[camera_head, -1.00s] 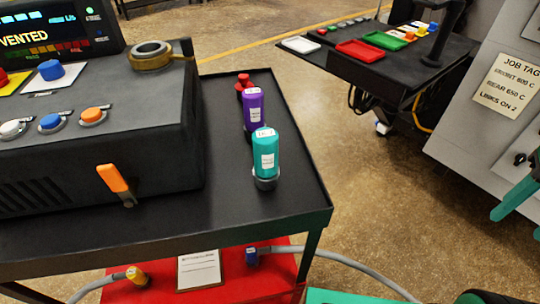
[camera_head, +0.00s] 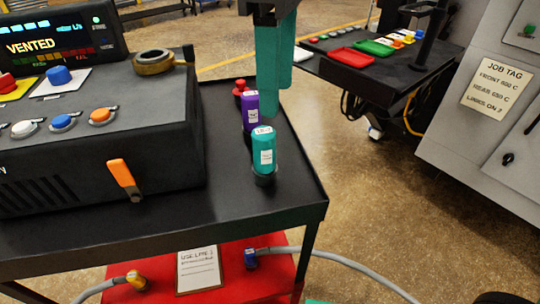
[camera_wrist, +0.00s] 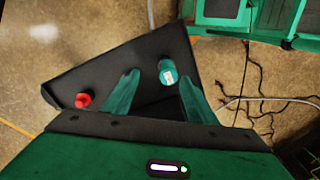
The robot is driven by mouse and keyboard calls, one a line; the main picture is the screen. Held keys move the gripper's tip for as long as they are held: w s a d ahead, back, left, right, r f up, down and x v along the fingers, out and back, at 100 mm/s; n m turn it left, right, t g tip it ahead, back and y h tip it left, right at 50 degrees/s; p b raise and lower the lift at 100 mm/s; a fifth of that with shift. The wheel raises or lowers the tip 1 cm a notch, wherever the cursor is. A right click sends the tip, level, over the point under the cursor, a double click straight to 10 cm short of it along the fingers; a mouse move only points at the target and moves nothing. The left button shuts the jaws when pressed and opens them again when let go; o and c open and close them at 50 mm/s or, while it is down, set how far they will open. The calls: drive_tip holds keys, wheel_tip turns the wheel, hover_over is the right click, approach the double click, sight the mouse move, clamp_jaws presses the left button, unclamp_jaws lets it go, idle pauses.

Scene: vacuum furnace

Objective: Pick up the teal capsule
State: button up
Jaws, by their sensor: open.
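The teal capsule (camera_head: 263,151) stands upright in a dark round holder on the black cart top, with a white label on its side. In the wrist view the teal capsule (camera_wrist: 168,73) shows between and beyond the fingertips, nearer the right finger. My gripper (camera_head: 270,112) hangs from the top of the head view, above and behind the capsule, apart from it. In the wrist view my gripper (camera_wrist: 163,85) has its two teal fingers spread with nothing between them. The purple capsule (camera_head: 250,110) stands just behind the teal one, partly beside my fingers.
A red knobbed piece (camera_head: 241,87) stands behind the purple capsule. The black control box (camera_head: 95,150) with an orange lever (camera_head: 122,176) fills the cart's left side. A clipboard (camera_head: 199,270) lies on the red lower shelf. The cart top's front right is clear.

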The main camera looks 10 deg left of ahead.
sight(264, 130)
drive_tip(key=shift+s+a+r+n, duration=0.2)
drive_tip(key=shift+s+a+n, duration=0.1)
drive_tip(key=shift+s+a, duration=0.3)
drive_tip(key=shift+a+f, duration=0.2)
drive_tip(key=shift+f, duration=0.05)
wheel_tip(264, 130, down, 5)
drive_tip(key=shift+d+r, duration=0.1)
drive_tip(key=shift+s+f, duration=0.15)
drive_tip(key=shift+f, duration=1.2)
drive_tip(key=shift+s+f, duration=0.15)
drive_tip(key=shift+f, duration=1.2)
clamp_jaws()
